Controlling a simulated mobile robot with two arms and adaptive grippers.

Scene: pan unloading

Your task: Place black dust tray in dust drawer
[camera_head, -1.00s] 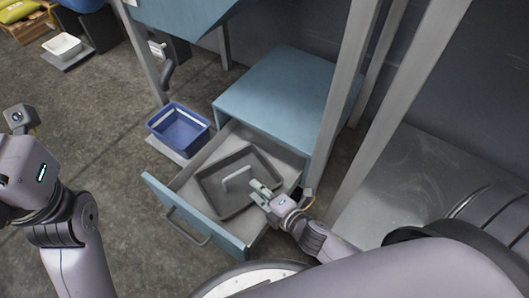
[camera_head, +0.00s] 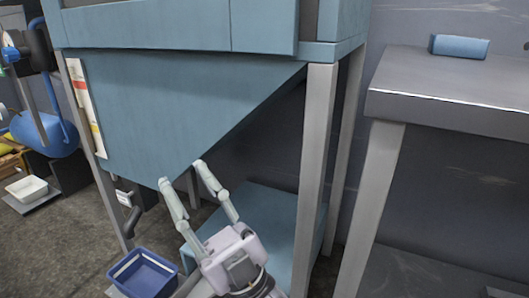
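My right gripper (camera_head: 183,173) is raised in the middle of the head view, its two fingers spread and nothing between them. It is in front of the sloping blue hopper of the machine. The blue dust drawer cabinet (camera_head: 268,208) stands low behind my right gripper, partly hidden by it. The black dust tray is not in view, and the inside of the drawer cannot be seen. My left gripper is not in view.
Grey machine legs (camera_head: 315,165) stand right of my gripper. A grey table (camera_head: 455,92) with a blue roll (camera_head: 460,46) is at the right.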

